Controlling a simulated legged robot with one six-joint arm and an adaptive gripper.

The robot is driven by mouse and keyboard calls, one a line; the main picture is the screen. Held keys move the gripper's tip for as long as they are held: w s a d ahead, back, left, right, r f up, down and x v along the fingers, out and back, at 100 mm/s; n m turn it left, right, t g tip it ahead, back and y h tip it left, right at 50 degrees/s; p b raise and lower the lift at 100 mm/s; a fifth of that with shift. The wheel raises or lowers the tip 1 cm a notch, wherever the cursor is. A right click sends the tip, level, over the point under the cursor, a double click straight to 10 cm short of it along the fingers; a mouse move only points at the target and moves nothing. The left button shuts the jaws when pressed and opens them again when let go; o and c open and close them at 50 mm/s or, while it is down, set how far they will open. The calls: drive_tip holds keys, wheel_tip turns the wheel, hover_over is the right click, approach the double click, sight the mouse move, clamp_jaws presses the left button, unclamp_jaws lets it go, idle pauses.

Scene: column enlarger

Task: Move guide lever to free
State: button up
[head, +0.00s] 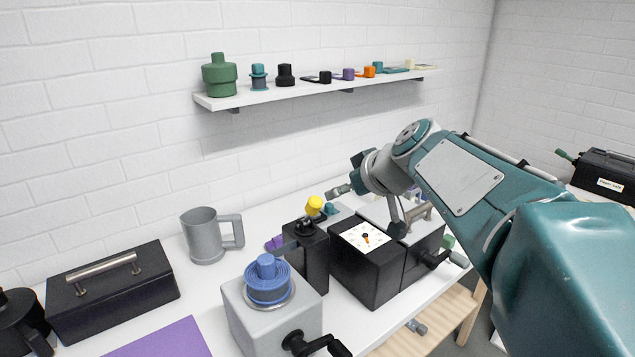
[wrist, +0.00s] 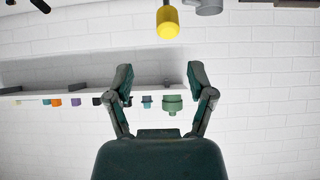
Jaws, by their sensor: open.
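A yellow rounded knob (head: 314,205) shows just above and behind a black upright block (head: 308,262); I cannot tell for sure that it is the guide lever's end, and its stem is mostly hidden. The yellow knob also shows at the top of the wrist view (wrist: 168,24), beyond and apart from the fingers. My gripper (wrist: 163,85) is open and empty, with its two dark green fingers spread wide. In the head view it is in the air right of the yellow knob, above the black box with the white dial (head: 352,236).
A grey box with a blue stepped knob (head: 268,281) and black crank stands in front. A grey mug (head: 203,238), a black case (head: 115,292) and a purple sheet (head: 160,340) are at left. A wall shelf (head: 300,93) holds several small parts behind. The bench's front edge is close.

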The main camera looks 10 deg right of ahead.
sight(320, 200)
drive_tip(key=a, duration=0.1)
drive_tip(key=w+a+f, duration=0.1)
drive_tip(key=a, duration=0.1)
drive_tip(key=shift+w+f, duration=0.35)
drive_tip(key=shift+w, duration=0.05)
drive_tip(key=shift+w+f, duration=0.2)
drive_tip(key=shift+w+d+f, duration=0.35)
drive_tip(key=shift+w+d, duration=0.05)
drive_tip(key=shift+d, duration=0.1)
drive_tip(key=shift+w+f, duration=0.35)
drive_tip(key=shift+w, duration=0.1)
drive_tip(key=shift+w+a+f, duration=0.7)
drive_tip(key=shift+w+a, duration=0.1)
drive_tip(key=shift+a, duration=0.2)
drive_tip(key=shift+w+d+f, duration=0.1)
drive_tip(key=shift+d+f, duration=0.05)
drive_tip(key=shift+d, duration=0.3)
drive_tip(key=shift+w+d+f, duration=0.15)
drive_tip(key=shift+w, duration=0.05)
